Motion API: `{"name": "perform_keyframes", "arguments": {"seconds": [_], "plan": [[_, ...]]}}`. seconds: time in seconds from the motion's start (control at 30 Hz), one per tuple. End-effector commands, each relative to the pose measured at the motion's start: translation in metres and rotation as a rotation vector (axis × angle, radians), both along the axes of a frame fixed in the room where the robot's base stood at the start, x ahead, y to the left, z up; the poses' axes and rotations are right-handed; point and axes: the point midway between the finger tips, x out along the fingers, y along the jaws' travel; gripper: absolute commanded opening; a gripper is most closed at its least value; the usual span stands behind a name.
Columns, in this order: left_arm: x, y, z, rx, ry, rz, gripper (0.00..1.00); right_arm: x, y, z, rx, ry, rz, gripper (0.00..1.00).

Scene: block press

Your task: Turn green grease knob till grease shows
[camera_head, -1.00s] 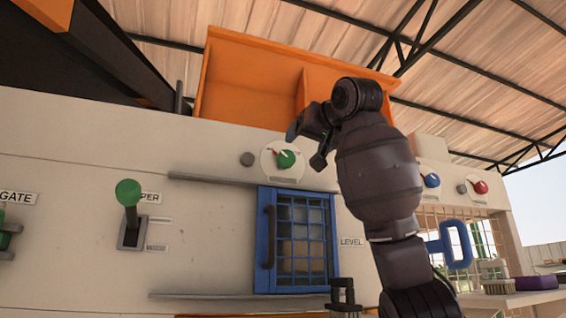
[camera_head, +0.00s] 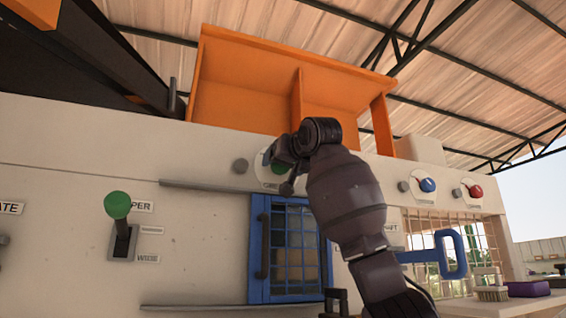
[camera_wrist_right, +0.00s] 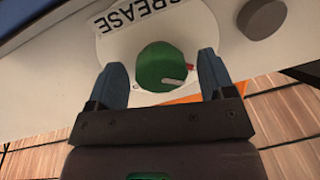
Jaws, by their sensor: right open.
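The green grease knob (camera_wrist_right: 160,66) sits on a round white dial plate (camera_wrist_right: 185,25) with a GREASE label (camera_wrist_right: 142,10) in the right wrist view. My right gripper (camera_wrist_right: 168,72) is open, with one blue-grey finger on either side of the knob. I cannot tell whether the fingers touch it. In the head view the knob (camera_head: 281,167) is partly hidden by my right gripper (camera_head: 285,168). A small red mark shows beside the knob. My left gripper may be the dark piece (camera_head: 335,302) at the bottom edge, mostly cut off.
A grey round nub (camera_wrist_right: 261,17) stands beside the dial. Below are a blue barred door (camera_head: 288,255) between two grey rails and a green-knobbed lever (camera_head: 117,206) at left. Blue (camera_head: 428,185) and red (camera_head: 475,191) dials are at right. An orange hopper (camera_head: 245,90) rises above.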

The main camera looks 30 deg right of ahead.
Motion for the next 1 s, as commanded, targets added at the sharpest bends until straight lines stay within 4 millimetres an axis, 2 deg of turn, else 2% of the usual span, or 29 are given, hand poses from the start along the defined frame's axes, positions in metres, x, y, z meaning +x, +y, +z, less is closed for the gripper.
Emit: {"name": "perform_keyframes", "arguments": {"seconds": [0.1,0.43,0.77,1.0], "plan": [[0.0,-0.0002,0.0006,-0.001,-0.002,0.0,0.0,-0.0002,0.0001,-0.0001,0.0,0.0,0.0,0.76],[-0.0001,-0.0005,0.0015,-0.002,-0.003,0.001,0.0,-0.0005,0.0002,0.0001,0.0,0.0,0.0,0.26],[0.0006,-0.0007,-0.0015,-0.002,-0.006,0.001,0.0,-0.0008,0.0006,-0.0004,0.05,-0.012,0.001,0.26],[0.0031,-0.0011,-0.0076,-0.002,-0.015,0.001,0.0,-0.0007,0.0013,-0.0019,0.197,-0.048,0.004,0.26]]}}
